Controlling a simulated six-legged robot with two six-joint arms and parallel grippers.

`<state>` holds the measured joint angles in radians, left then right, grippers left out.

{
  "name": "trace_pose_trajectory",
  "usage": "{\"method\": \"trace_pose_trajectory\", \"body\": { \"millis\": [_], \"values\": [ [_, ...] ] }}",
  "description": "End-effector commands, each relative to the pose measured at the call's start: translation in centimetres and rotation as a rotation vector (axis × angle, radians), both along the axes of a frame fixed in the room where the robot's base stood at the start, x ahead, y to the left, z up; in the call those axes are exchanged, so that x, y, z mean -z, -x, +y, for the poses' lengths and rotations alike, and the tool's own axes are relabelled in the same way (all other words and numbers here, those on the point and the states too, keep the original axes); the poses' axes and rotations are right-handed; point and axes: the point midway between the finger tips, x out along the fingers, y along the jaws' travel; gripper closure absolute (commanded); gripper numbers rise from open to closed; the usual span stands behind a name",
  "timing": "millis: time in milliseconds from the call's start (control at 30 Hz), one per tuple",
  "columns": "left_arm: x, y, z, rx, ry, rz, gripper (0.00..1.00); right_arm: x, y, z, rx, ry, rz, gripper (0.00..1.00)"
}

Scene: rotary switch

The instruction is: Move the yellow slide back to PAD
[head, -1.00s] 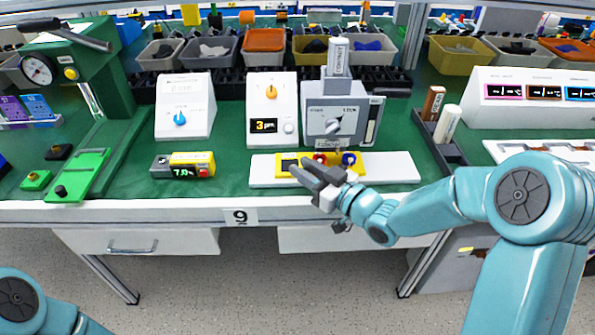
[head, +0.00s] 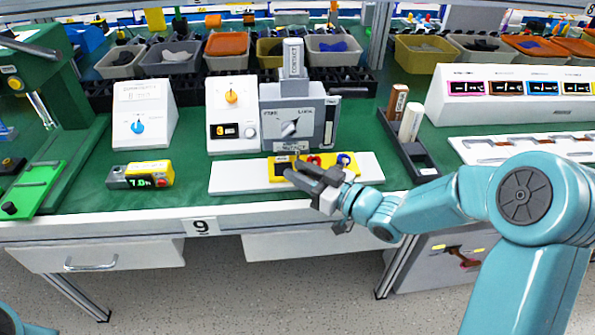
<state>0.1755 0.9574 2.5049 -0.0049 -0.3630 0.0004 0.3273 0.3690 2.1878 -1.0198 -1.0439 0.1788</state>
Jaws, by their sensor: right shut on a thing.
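The yellow slide (head: 281,162) sits on a long white rail (head: 235,178) in front of the grey rotary-switch machine (head: 290,115). It stands right of the rail's middle. A red and a blue round part show on top of the slide. A label below the machine is too small to read surely. My right gripper (head: 298,172) reaches in from the right and is shut on the yellow slide at its front. Its fingers hide part of the slide's front side. My left gripper is out of view; only a bit of my left arm shows at the lower left.
White dial boxes (head: 145,113) (head: 233,113) stand behind. A dark holder (head: 415,160) with brown and white cylinders is at the right. A green press (head: 60,120) is at the far left.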

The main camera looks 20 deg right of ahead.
Motion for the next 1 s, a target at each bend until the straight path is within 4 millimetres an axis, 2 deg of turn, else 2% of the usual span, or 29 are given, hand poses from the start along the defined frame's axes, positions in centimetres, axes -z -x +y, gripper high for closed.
{"method": "trace_pose_trajectory", "body": {
  "millis": [33,900,933,967,1000],
  "values": [
    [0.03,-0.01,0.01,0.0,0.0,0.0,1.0,0.26,-0.12,-1.94,0.056,-0.011,0.016,1.0],
    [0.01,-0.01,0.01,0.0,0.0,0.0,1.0,0.37,-0.56,-2.02,0.047,-0.015,0.022,1.0],
    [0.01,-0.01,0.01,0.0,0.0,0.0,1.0,0.37,-0.55,-2.02,0.047,-0.015,0.022,0.67],
    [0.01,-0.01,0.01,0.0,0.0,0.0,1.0,0.36,-0.54,-2.03,0.047,-0.015,0.021,0.57],
    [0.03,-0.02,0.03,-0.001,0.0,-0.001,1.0,0.37,-0.55,-2.07,0.048,-0.014,0.021,0.55]
  ]
}}
